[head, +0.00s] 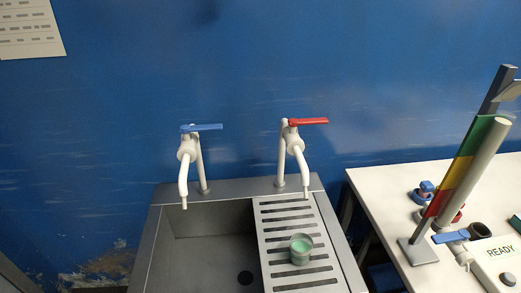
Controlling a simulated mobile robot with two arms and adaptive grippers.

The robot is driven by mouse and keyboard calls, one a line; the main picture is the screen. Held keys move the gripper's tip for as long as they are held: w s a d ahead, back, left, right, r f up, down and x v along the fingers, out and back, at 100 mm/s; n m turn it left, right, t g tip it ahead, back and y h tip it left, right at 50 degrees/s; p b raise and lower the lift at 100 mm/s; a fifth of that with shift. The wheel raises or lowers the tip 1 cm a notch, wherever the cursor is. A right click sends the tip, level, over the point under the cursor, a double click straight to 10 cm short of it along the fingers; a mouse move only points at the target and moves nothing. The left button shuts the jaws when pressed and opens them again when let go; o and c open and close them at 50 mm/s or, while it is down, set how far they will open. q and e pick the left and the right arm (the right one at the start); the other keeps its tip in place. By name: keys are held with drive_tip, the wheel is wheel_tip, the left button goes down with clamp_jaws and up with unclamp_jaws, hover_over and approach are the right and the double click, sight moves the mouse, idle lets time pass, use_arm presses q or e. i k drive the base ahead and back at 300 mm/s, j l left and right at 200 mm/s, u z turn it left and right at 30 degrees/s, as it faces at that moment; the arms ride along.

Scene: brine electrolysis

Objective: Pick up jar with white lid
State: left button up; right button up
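A small grey-green jar or cup (301,258) stands upright on the slatted drainboard (276,229) at the right side of the sink. Its top looks pale green, and I cannot tell whether this is a lid or its contents. I see no jar with a clearly white lid in the head view. Neither my left nor my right gripper is in view.
The metal sink basin (210,245) is empty, with a dark drain hole. A blue-handled tap (187,150) and a red-handled tap (295,145) rise behind it. A white table (385,190) at right holds a tall coloured column (462,180) and a READY box (497,262).

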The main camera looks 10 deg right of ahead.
sight(301, 243)
drive_tip(key=z, duration=2.8)
drive_tip(key=u, duration=2.1)
drive_tip(key=k+l, duration=0.3)
drive_tip(key=l, duration=0.15)
drive_tip(key=k+l, duration=0.35)
drive_tip(key=l+u, duration=0.05)
